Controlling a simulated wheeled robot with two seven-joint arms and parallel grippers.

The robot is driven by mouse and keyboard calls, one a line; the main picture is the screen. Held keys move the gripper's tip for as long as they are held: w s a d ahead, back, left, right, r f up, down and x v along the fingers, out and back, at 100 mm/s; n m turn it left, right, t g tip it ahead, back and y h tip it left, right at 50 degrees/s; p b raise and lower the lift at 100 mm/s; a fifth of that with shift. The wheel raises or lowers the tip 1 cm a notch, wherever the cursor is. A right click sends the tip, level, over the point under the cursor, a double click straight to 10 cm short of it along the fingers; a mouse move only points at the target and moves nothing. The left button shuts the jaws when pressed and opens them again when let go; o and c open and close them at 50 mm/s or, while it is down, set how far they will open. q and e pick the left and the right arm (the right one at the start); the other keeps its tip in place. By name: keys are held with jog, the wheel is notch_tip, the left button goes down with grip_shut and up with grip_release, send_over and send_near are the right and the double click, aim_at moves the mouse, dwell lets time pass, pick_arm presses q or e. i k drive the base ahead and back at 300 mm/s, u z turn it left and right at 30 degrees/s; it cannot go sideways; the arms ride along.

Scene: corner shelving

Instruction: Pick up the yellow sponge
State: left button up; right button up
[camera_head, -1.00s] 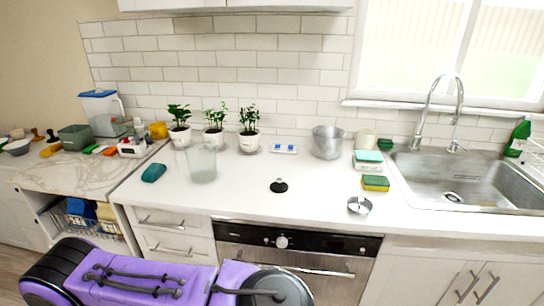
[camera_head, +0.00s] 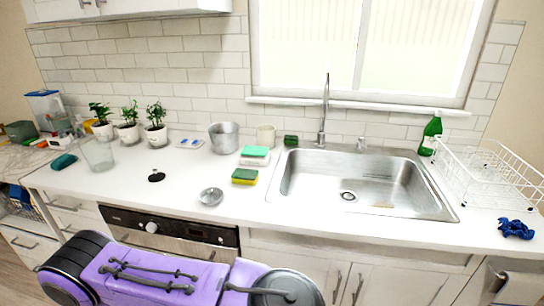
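A sponge with a dark green top and a yellow lower layer (camera_head: 244,181) lies on the white counter, left of the sink and near the counter's front half. It is the only sponge showing clear yellow here. Just behind it is a sponge with a light green top (camera_head: 255,151) on a pale block. A dark green sponge (camera_head: 291,140) sits at the back by the sink's corner. Neither of my grippers shows in this view, so their state is hidden.
A small metal bowl (camera_head: 211,196) is left of the yellow sponge, close to the front edge. A metal pot (camera_head: 223,138) and a white cup (camera_head: 266,135) stand behind. The sink (camera_head: 350,183) lies to the right, with a dish rack (camera_head: 492,175) beyond it.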

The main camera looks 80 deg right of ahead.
aim_at(240, 176)
jog(key=k, duration=0.15)
jog(key=z, duration=1.25)
